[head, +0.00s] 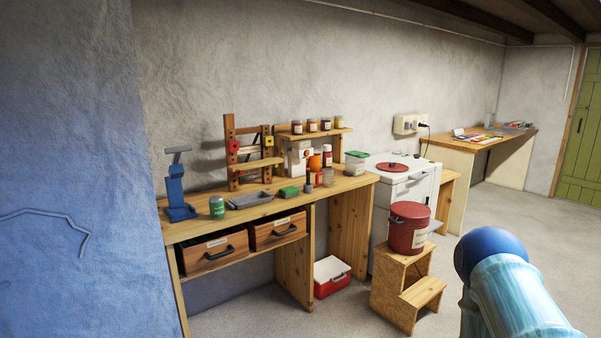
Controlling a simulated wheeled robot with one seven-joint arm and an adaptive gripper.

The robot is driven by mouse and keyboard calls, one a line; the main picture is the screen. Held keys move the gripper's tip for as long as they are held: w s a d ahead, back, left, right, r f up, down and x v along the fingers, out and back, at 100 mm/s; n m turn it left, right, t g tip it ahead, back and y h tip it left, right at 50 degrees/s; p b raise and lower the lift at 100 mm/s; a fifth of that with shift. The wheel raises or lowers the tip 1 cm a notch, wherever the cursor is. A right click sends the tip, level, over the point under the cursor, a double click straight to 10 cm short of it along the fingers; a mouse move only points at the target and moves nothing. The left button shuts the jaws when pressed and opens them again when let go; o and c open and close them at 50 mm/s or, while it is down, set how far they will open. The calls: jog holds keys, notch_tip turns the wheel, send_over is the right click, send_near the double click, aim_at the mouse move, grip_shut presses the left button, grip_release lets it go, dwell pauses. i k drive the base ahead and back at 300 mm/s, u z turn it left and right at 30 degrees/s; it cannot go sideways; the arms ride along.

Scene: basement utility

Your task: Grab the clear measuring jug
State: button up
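I cannot clearly make out a measuring jug in the head view. A small clear container with a green top (355,168) stands upright at the right end of the wooden workbench (225,228). It is too small in the picture to tell whether it is the jug. My gripper is not in view. Only a blue and teal part of my arm shows at the bottom right, well apart from the bench.
A red bucket (408,228) stands on a wooden step stool (391,283). Open floor lies to the right.

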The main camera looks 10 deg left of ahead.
aim_at(328, 174)
jog(key=u, duration=0.35)
jog(key=i, duration=2)
jog(key=u, duration=0.15)
